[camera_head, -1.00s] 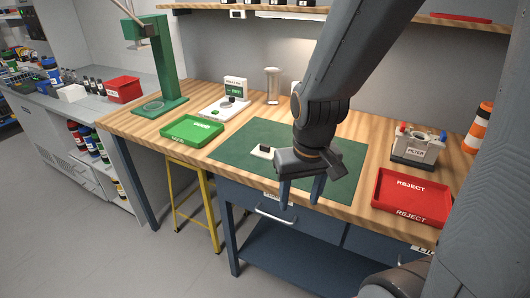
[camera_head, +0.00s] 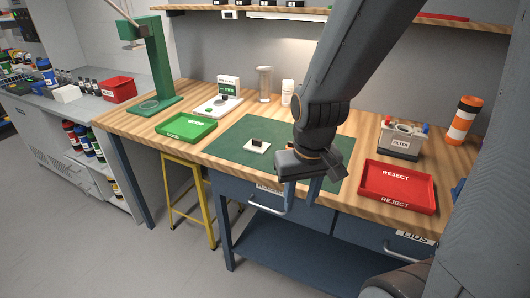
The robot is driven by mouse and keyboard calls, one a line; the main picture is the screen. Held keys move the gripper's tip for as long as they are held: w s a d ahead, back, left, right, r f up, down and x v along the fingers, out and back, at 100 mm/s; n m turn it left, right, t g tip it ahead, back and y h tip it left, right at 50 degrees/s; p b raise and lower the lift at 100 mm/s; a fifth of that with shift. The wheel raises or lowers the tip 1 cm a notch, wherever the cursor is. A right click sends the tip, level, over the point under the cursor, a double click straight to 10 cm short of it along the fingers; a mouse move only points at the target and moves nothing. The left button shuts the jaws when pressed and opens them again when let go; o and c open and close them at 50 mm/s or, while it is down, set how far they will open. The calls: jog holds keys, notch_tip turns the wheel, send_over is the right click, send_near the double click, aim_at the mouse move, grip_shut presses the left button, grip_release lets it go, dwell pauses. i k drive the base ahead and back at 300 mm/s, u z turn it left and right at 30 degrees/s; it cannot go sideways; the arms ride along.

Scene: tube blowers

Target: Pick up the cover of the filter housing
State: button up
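A small pale square plate with a dark block on top (camera_head: 257,146) lies on the green mat (camera_head: 226,147); it may be the cover, but I cannot tell for sure. A grey box labelled FILTER (camera_head: 401,143) stands at the back right of the bench, with blue and red parts at its top. My gripper (camera_head: 302,193) points down in front of the mat's front edge, to the right of the pale plate and apart from it. Its two blue fingers are spread, with nothing seen between them. My arm hides part of the mat.
A red REJECT tray (camera_head: 398,203) lies right of the mat, and a green GOOD tray (camera_head: 187,137) left of it. A green stand (camera_head: 161,65), a white scale (camera_head: 218,106), cylinders and an orange-striped bottle (camera_head: 463,121) stand behind. A yellow stool (camera_head: 187,205) is below.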

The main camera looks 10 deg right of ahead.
aim_at(255, 145)
jog(key=u, duration=0.05)
jog(key=k, duration=1.1)
jog(key=u, duration=0.7)
jog(key=i, duration=0.85)
jog(key=u, duration=0.6)
jog(key=i, duration=0.95)
jog(key=z, duration=0.75)
jog(key=i, duration=0.7)
jog(key=z, duration=1.15)
jog(key=i, duration=0.3)
jog(key=z, duration=0.25)
